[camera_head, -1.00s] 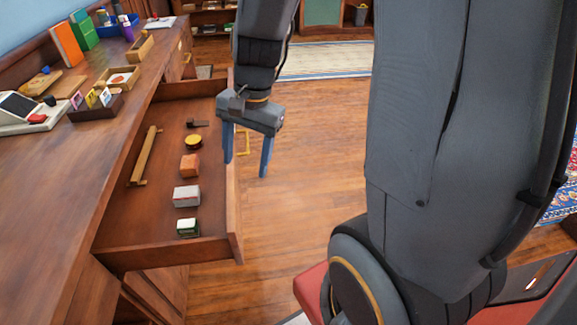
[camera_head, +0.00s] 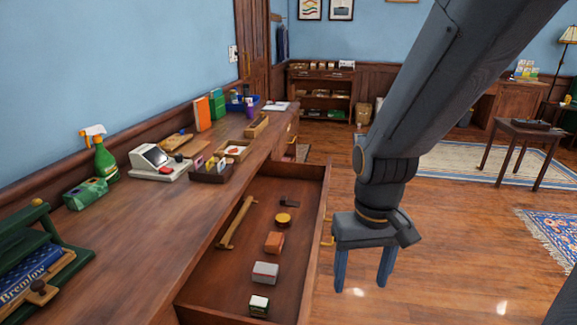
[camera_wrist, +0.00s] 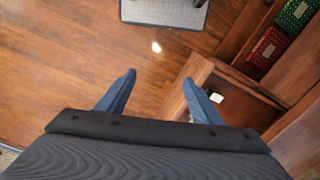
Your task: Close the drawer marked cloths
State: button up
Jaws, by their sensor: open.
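A wooden drawer (camera_head: 313,235) stands pulled out from the long wooden counter. It holds a wooden bar (camera_head: 236,222), a dark small piece, a round yellow tin (camera_head: 283,219), an orange block (camera_head: 274,242), a grey-white box (camera_head: 265,272) and a green-white box (camera_head: 259,304). I see no readable label, so I cannot tell whether it is the one marked cloths. A brass handle (camera_head: 327,240) shows on its front. My gripper (camera_head: 362,284) is open and empty, fingers down, right of the drawer front and apart from it. In the wrist view my gripper (camera_wrist: 160,95) is open beside a wooden drawer edge (camera_wrist: 190,82).
The counter top (camera_head: 130,245) carries a spray bottle (camera_head: 104,158), a white register (camera_head: 158,160), small trays and a green rack (camera_head: 35,255). Open wooden floor (camera_head: 430,240) lies right of the drawer. A grey mat (camera_wrist: 165,12) shows in the wrist view.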

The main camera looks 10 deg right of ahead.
aim_at(219, 290)
jog(key=u, duration=1.9)
jog(key=k, duration=0.9)
jog(key=z, duration=1.55)
jog(key=i, duration=0.5)
